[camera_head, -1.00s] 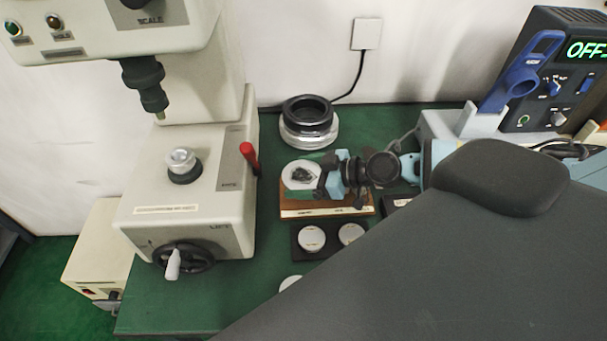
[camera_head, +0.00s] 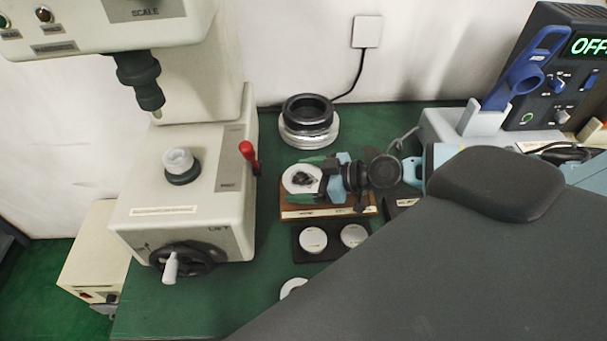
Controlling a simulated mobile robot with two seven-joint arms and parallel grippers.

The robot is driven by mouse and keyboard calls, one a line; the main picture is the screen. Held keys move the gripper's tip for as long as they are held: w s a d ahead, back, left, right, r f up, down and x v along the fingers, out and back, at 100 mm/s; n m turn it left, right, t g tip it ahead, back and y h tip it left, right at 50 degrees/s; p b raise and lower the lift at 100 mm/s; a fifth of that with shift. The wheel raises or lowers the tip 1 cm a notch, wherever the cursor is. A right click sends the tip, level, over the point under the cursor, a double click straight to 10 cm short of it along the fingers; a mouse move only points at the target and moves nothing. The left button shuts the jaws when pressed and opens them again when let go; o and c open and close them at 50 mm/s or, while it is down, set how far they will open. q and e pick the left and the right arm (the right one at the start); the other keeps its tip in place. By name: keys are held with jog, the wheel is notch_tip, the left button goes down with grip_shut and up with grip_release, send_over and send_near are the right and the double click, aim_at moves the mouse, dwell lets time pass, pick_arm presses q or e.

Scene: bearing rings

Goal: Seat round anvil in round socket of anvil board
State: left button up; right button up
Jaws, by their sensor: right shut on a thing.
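The anvil board (camera_head: 288,214) is a brown wooden block with a pale label strip, on the green bench right of the tester. A round pale metal disc with a dark middle, which looks like the round anvil (camera_head: 291,178), is over the board's left part. My right gripper (camera_head: 306,180) reaches in from the right, low over the board, and is shut on the anvil. The gripper and wrist hide much of the board and its sockets. I cannot tell whether the anvil is inside the round socket or just above it. My left gripper is not in view.
The hardness tester (camera_head: 215,205) with a red lever (camera_head: 249,151) stands close on the left. Stacked black and silver rings (camera_head: 308,122) stand behind. A black tray (camera_head: 332,243) with two pale discs lies in front. My dark arm covers the lower right.

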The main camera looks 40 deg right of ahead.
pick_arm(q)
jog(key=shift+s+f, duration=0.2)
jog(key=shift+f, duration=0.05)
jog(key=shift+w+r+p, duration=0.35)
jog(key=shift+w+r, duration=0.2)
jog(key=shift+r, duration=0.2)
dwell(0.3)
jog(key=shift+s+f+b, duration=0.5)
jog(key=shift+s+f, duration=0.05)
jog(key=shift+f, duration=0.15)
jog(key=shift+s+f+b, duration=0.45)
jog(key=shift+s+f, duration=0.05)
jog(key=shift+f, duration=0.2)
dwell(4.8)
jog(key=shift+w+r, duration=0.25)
